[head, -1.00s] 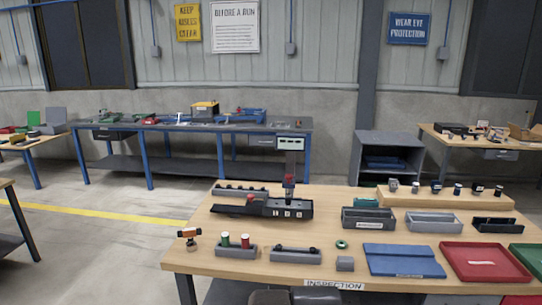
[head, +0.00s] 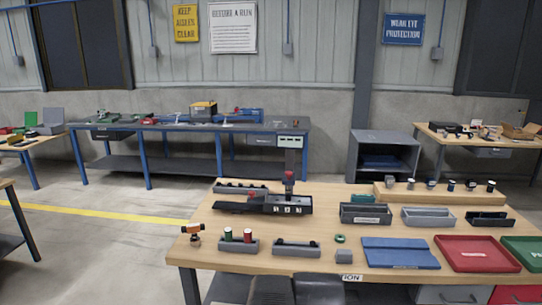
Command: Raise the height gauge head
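The height gauge stands on the wooden table as a dark upright column (head: 290,163) with a pale display box (head: 292,141) at its top. A small head with a red part (head: 289,178) sits low on the column, just above a black base block (head: 288,205) with pale markings. I cannot tell the head's exact height above the base. My gripper cannot be made out. Dark grey parts, probably of my own arm, show at the bottom edge, in front of the table and well short of the gauge.
Near the front edge are an orange-topped tool (head: 194,235), a grey holder (head: 238,246), a grey tray (head: 297,249), a small grey block (head: 340,258) and a green ring (head: 340,239). Blue (head: 400,254) and red (head: 477,254) trays lie right. Bins and a wooden riser (head: 440,197) stand behind.

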